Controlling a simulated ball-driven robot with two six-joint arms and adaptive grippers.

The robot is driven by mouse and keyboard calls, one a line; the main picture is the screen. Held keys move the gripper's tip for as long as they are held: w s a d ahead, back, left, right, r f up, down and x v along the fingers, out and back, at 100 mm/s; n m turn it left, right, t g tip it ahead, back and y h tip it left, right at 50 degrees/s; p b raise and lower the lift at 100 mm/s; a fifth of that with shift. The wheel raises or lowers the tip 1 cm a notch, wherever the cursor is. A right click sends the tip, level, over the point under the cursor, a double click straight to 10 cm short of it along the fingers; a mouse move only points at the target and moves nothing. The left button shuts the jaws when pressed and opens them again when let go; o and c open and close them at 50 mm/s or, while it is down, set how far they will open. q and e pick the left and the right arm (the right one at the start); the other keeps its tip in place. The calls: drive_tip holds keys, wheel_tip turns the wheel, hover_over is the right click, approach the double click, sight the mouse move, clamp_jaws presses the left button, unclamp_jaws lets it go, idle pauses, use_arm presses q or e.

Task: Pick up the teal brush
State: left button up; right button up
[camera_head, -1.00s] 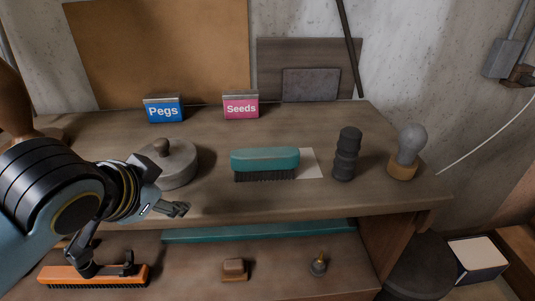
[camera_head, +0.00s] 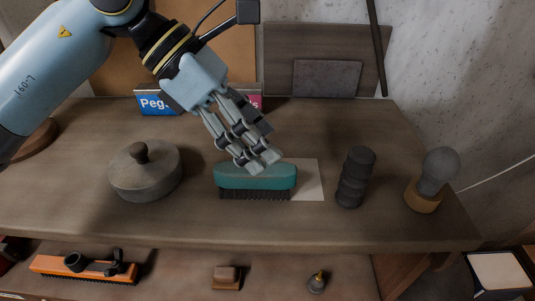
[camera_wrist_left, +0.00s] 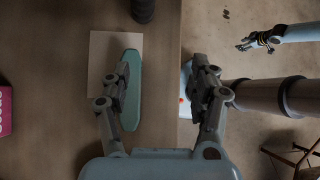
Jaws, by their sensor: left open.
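The teal brush (camera_head: 232,177) lies bristles down on the wooden bench, partly over a pale sheet (camera_head: 310,182). My left gripper (camera_head: 258,166) is above it, fingers pointing down and covering part of its top right. In the left wrist view the brush (camera_wrist_left: 131,112) lies lengthwise by the left finger, which overlaps it.
A dark ribbed cylinder (camera_head: 355,178) and a round-knobbed stamp-like item (camera_head: 436,176) stand right of the brush. A grey lidded pot (camera_head: 146,176) stands to its left. A lower shelf holds an orange brush (camera_head: 84,270).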

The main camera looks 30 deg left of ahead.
sight(255, 178)
use_arm(q)
drive_tip(key=a+f+y, duration=0.1)
drive_tip(key=a, duration=0.1)
drive_tip(key=a+f+y, duration=0.1)
drive_tip(key=a, duration=0.1)
drive_tip(key=a+g+y, duration=0.1)
drive_tip(key=a, duration=0.1)
drive_tip(key=shift+w+f, duration=0.1)
drive_tip(key=shift+f, duration=0.3)
drive_tip(key=x, duration=0.4)
drive_tip(key=shift+f, duration=0.25)
drive_tip(key=shift+y, duration=0.3)
drive_tip(key=x, duration=0.1)
drive_tip(key=p+x, duration=0.1)
drive_tip(key=x, duration=0.1)
drive_tip(key=p+x, duration=0.1)
drive_tip(key=x, duration=0.1)
drive_tip(key=shift+w+r, duration=0.1)
drive_tip(key=shift+w, duration=0.25)
drive_tip(key=shift+d+f+m, duration=0.15)
drive_tip(key=shift+f+m, duration=0.15)
drive_tip(key=shift+f, duration=0.1)
use_arm(e)
drive_tip(key=shift+w+d+r, duration=0.1)
drive_tip(key=shift+w+r, duration=0.1)
drive_tip(key=shift+r, duration=0.4)
drive_tip(key=shift+w+d+r, duration=0.1)
drive_tip(key=shift+w+r, duration=0.05)
drive_tip(key=shift+r, duration=0.45)
